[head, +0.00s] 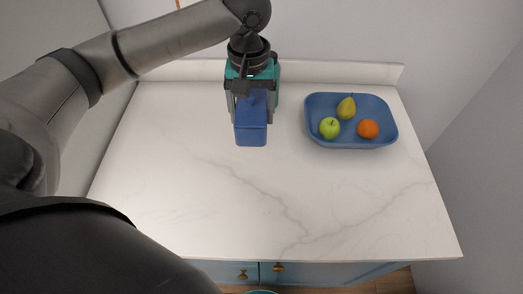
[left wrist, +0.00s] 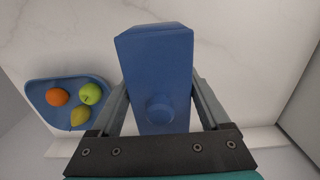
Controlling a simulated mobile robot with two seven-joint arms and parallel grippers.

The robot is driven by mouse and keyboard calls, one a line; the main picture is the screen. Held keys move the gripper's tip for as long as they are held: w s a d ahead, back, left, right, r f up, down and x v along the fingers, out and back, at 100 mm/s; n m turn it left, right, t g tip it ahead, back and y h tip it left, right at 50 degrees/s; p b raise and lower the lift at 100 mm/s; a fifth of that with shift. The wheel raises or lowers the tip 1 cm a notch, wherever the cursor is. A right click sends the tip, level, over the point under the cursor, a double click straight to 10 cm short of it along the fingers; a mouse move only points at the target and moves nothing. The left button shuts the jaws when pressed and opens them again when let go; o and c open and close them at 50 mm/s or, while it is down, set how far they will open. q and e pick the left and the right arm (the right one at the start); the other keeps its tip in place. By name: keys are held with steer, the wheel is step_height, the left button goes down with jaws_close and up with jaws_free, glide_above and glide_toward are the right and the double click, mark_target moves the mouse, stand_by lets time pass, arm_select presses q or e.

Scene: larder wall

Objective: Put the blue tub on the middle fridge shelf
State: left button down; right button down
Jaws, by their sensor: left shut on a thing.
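The blue tub (head: 251,132) is a box with a round knob on its lid. It is in my left gripper (head: 254,108), over the back left part of the white counter. In the left wrist view the blue tub (left wrist: 155,60) sits between the two fingers of my left gripper (left wrist: 160,105), which are shut on its sides. The gap between tub and counter is hard to judge. My right gripper is not in view. No fridge or fridge shelf shows in either view.
A blue bowl (head: 320,103) with a pear (head: 346,108), a green apple (head: 330,128) and an orange (head: 368,129) stands at the back right of the marble counter (head: 270,200). The counter's front and middle are clear. Blue cabinet doors (head: 310,270) are below. Walls bound the back and right.

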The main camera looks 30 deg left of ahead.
arm_select(q)
step_height(320, 180, down, 12)
steer(key=shift+f+b, duration=0.1)
steer(key=shift+b, duration=0.75)
steer(key=shift+f, duration=0.45)
step_height(320, 180, down, 3)
steer(key=shift+f+b, duration=0.15)
steer(key=shift+b, duration=0.25)
steer(key=shift+f, duration=0.35)
steer(key=shift+f, duration=0.1)
jaws_free()
step_height(320, 180, up, 12)
steer(key=p, duration=0.2)
